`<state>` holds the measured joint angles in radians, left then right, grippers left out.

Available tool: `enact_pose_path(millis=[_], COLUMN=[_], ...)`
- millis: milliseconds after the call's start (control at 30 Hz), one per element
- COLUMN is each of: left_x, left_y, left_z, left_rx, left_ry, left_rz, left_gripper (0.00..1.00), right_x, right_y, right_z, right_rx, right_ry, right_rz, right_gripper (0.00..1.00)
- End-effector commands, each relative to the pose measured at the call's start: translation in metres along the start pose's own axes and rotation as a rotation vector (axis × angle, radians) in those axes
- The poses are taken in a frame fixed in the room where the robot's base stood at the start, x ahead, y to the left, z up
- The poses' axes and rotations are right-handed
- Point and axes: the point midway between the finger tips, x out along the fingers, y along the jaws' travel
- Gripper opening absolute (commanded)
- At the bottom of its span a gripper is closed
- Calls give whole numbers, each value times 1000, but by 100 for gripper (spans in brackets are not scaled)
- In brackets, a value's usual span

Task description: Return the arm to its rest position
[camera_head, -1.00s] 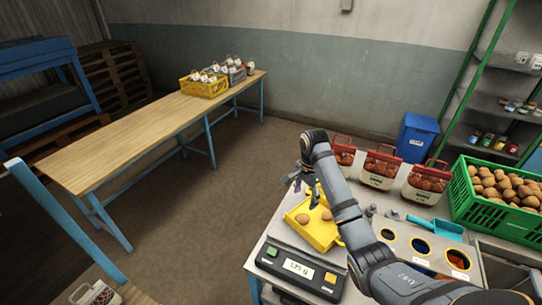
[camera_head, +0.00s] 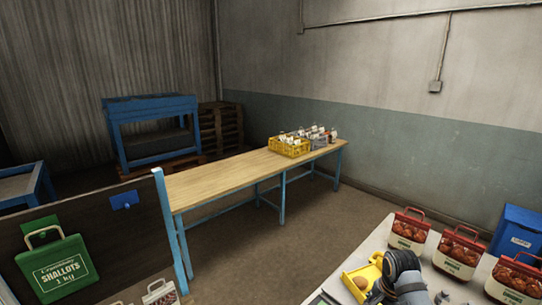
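My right arm (camera_head: 402,278) shows at the bottom edge, with its dark rounded joint beside and partly over the yellow scoop tray. Its gripper cannot be made out clearly; it is hidden or cut off at the lower edge. The yellow tray (camera_head: 350,284) holds a round brown item (camera_head: 366,284). My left arm and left gripper do not show.
Several red-handled sacks (camera_head: 409,231) stand on the pale bench at lower right, near a blue bin (camera_head: 516,236). A long wooden table (camera_head: 222,182) carries a yellow crate (camera_head: 289,147). A board with a green shallots sack (camera_head: 54,268) stands at left. Floor between is clear.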

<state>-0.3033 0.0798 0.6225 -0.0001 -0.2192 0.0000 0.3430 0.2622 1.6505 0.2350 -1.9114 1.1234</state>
Motion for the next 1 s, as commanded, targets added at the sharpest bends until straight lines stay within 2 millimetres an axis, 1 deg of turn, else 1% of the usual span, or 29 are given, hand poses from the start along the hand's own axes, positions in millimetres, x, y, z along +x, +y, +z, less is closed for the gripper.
enact_pose_path(millis=[33, 100, 200, 267, 400, 500, 600, 667, 900, 967, 1000], left_x=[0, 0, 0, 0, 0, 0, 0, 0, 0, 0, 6], left_y=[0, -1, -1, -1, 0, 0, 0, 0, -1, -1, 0], left_z=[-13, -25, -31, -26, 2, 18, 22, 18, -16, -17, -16], left_rx=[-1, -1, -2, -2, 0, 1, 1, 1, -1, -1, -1], left_ry=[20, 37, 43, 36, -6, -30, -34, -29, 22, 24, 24], left_rz=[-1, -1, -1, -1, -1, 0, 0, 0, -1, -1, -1], left_gripper=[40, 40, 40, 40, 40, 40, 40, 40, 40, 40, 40], right_x=[8, 16, 27, 32, 37, 36, 32, 28, 8, 2, 22], right_y=[8, 18, 35, 46, 74, 92, 110, 119, 151, 159, 156], right_z=[9, 21, 40, 52, 80, 97, 112, 119, 143, 148, 145], right_rx=[-57, -147, -289, -379, -591, -729, -852, -918, -1146, -1197, -1192], right_ry=[8, 23, 46, 60, 99, 128, 155, 171, 234, 248, 243], right_rz=[-4, -13, -27, -36, -57, -71, -80, -82, -88, -85, -82], right_gripper=[67, 67, 67, 67, 67, 67, 67, 67, 67, 67, 67])
